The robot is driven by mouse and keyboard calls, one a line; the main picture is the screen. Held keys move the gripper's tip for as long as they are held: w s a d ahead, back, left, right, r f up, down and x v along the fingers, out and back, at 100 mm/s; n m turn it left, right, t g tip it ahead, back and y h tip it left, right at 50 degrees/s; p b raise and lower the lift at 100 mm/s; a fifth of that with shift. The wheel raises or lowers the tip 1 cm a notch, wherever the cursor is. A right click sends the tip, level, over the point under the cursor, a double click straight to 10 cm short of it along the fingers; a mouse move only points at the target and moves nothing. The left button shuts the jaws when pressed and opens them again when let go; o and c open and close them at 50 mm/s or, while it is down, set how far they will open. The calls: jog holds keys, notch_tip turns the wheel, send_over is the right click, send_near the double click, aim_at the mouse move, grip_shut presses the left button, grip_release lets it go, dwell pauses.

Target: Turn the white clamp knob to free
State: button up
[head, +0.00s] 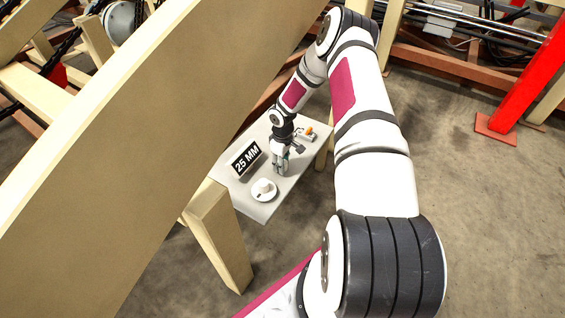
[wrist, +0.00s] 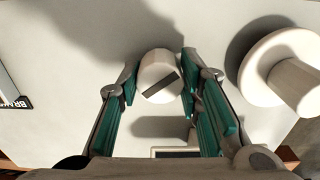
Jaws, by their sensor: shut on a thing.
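A white round knob (wrist: 157,70) with a dark diagonal bar on its face sits between my gripper's teal-padded fingers in the wrist view. My gripper (wrist: 158,84) is shut on this knob, with one finger on each side. In the head view my gripper (head: 281,170) is low over the grey panel (head: 267,208), and it hides the held knob. The knob's bar slants up to the right in the wrist view. I cannot read any free or clamped marking beside it.
A second white knob on a round disc (wrist: 262,72) stands close to the right finger; the head view shows it too (head: 264,187). A "25 MM" sign (head: 246,158) stands on the panel. An orange part (head: 309,132) is at its far end. A big beige beam (head: 120,130) crosses at left.

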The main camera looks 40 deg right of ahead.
jog(key=n, duration=0.5)
jog(key=shift+d+n, duration=0.1)
jog(key=shift+n, duration=0.2)
jog(key=shift+n+p, duration=0.4)
jog(key=shift+n, duration=1.8)
jog(key=o, duration=1.1)
jog(key=shift+f, duration=0.1)
